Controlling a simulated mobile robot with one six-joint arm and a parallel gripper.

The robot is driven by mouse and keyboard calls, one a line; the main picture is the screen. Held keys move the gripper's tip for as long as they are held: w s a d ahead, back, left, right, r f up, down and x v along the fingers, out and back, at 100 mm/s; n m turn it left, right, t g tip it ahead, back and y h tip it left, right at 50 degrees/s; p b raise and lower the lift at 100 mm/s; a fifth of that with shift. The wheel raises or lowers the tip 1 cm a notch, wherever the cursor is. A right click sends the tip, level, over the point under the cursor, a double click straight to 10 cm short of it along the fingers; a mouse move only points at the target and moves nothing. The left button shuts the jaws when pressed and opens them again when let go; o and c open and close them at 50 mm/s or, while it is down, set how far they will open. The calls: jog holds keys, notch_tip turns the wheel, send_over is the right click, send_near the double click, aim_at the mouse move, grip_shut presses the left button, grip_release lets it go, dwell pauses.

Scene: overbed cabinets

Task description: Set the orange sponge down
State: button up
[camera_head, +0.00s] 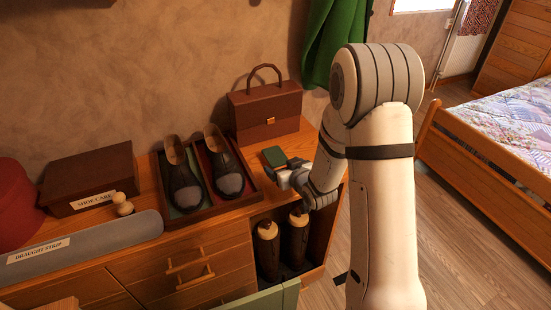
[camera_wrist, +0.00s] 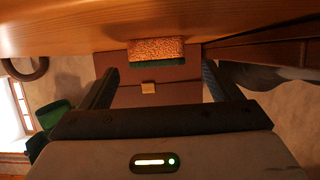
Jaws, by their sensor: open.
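The orange sponge (camera_wrist: 157,47) has a green face and sits on the wooden cabinet top in front of the briefcase. In the head view its green side (camera_head: 274,157) faces up. In the wrist view, which looks upside down, its orange side is against the wood. My gripper (camera_wrist: 160,74) is open, with one finger to each side of the sponge and visible gaps between. The sponge lies just beyond the fingertips, apart from them. In the head view my gripper (camera_head: 285,177) is beside the sponge, partly hidden by my wrist.
A brown briefcase (camera_head: 265,112) stands behind the sponge. A tray with dark shoes (camera_head: 183,186) is to the left, close by. Brown boots (camera_head: 268,250) stand in the open compartment below. A shoe-care box (camera_head: 90,180) and grey draught strip (camera_head: 85,247) lie farther left.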

aim_at(278, 160)
jog(key=x, duration=0.4)
jog(key=shift+w+r+p, duration=0.1)
jog(key=shift+w+p, duration=0.25)
jog(key=shift+p, duration=0.05)
jog(key=c, duration=1.1)
jog(key=shift+r, duration=0.1)
jog(key=shift+c, duration=0.2)
